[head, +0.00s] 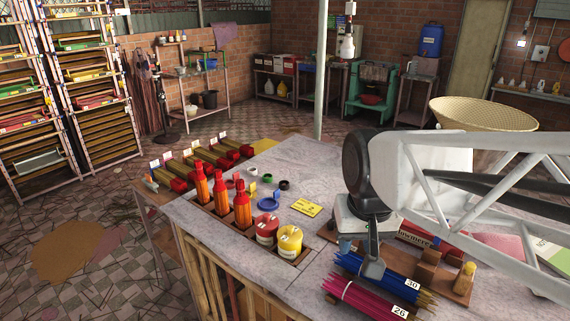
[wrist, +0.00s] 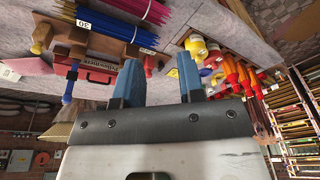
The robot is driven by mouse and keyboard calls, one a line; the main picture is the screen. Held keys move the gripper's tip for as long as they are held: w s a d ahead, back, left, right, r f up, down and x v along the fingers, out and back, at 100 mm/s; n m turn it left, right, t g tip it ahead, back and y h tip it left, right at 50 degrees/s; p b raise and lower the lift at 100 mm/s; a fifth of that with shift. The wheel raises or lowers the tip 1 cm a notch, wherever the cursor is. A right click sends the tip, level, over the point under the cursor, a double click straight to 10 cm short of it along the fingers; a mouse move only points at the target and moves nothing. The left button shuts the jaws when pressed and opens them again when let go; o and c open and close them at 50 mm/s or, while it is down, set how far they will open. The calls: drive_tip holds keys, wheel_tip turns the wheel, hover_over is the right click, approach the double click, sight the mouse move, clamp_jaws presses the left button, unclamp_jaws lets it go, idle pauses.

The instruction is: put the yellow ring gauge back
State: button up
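My gripper (head: 345,244) hangs near the table's right part, behind the incense bundles, partly hidden by my arm. In the wrist view its two blue fingers (wrist: 160,72) are apart with nothing held between them. Small rings lie mid-table: a whitish one (head: 251,177), a green one (head: 267,180) and a black one (head: 284,185). I cannot tell for certain which thing is the yellow ring gauge.
Orange-red extruders (head: 221,193) stand along the table's left edge, with a red pot (head: 266,229) and yellow pot (head: 290,243) nearer. A blue disc (head: 268,204) lies beside them. Blue (head: 385,280) and magenta (head: 365,301) stick bundles lie at the front right.

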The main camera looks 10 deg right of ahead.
drive_tip(key=shift+n, duration=0.4)
drive_tip(key=s+f, duration=0.1)
drive_tip(key=s, duration=0.2)
drive_tip(key=s+f, duration=0.1)
drive_tip(key=s, duration=0.1)
drive_tip(key=shift+s+d+f, duration=0.1)
drive_tip(key=shift+d+f, duration=0.2)
